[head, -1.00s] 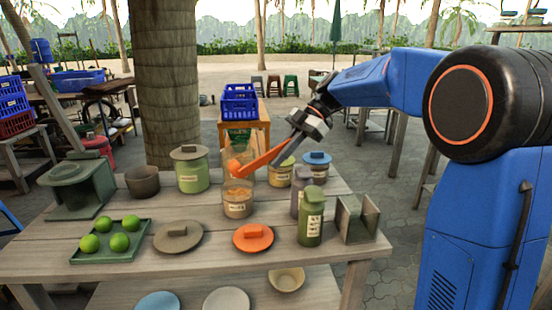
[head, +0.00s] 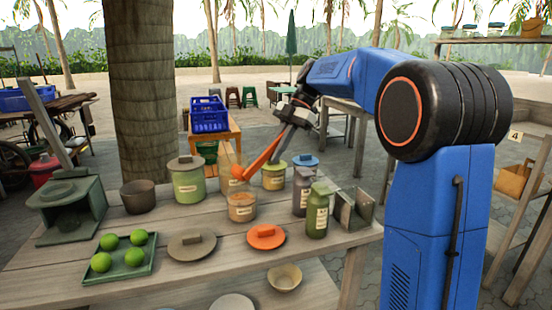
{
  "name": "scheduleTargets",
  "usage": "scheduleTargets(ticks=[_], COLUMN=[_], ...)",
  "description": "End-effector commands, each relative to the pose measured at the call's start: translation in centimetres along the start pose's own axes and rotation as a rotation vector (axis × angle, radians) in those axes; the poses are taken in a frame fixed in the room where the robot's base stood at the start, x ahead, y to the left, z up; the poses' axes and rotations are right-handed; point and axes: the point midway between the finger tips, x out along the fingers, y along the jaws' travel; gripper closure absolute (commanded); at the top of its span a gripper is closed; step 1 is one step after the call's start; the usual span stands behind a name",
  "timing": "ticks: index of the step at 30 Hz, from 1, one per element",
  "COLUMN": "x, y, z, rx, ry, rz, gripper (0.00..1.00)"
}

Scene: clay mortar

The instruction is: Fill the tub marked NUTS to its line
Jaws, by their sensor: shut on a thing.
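My gripper (head: 279,148) is shut on the handle of an orange scoop (head: 262,156). The scoop slants down to the left. The tub's label is too small to read, and I cannot make out a fill line. I cannot tell what is in the scoop. A green lidded tub (head: 188,186), a yellowish tub (head: 273,182) and a blue-lidded tub (head: 305,170) stand behind, their labels unreadable too.
An orange lid (head: 266,238) and a grey-brown lid (head: 192,244) lie in front. A green bottle (head: 317,214), a purple-grey bottle (head: 302,192) and a metal holder (head: 355,210) stand right. A green tray (head: 148,268) of limes and a dark bowl (head: 138,197) are left.

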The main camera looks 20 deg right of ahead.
Motion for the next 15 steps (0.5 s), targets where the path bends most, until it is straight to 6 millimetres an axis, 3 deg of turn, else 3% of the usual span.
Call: scheduleTargets(ticks=[3,15], x=[-0.7,-1.8], y=[0.0,0.0], z=[-1.7,-5.1], rx=[-0.023,-0.064], ry=[-0.127,-0.458], rz=[0.010,0.027], gripper=[1.00,1.00])
